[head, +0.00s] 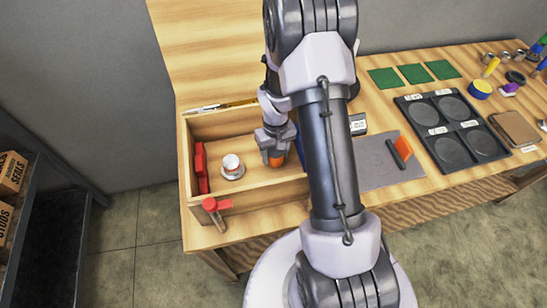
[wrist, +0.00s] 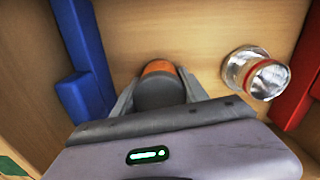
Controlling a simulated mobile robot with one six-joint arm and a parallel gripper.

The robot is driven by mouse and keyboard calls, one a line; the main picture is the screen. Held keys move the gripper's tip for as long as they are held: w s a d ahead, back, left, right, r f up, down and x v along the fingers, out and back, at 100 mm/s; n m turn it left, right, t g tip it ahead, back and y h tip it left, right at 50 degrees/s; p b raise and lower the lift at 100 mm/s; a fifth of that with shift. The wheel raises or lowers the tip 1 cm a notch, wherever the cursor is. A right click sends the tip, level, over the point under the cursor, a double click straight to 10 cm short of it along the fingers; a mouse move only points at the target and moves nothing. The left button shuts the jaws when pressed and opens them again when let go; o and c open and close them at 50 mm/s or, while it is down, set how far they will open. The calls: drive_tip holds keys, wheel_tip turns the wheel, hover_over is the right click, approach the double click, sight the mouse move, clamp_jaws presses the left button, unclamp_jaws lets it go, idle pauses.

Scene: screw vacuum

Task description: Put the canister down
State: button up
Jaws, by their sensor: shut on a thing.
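My gripper (head: 272,150) is inside the right part of an open wooden box (head: 248,193), shut on the canister. The canister (head: 276,161) shows as a small orange piece below the fingers in the head view. In the wrist view the canister (wrist: 160,88) is dark grey with an orange band, between the two fingers. I cannot tell whether it touches the box floor. A silver-white cylinder with a red band (head: 232,165) stands to its left in the head view. It also shows in the wrist view (wrist: 257,74), apart from my fingers.
A red block (head: 200,168) lines the box's left wall; a blue block (wrist: 88,55) is on the opposite side. A red clamp (head: 216,210) sits at the front left corner. A grey mat (head: 375,168) and black tray (head: 450,128) lie to the right.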

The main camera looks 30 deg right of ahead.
drive_tip(key=shift+f, duration=0.15)
drive_tip(key=shift+f, duration=0.25)
drive_tip(key=o, duration=1.4)
drive_tip(key=shift+r, duration=0.1)
drive_tip(key=shift+o, duration=0.2)
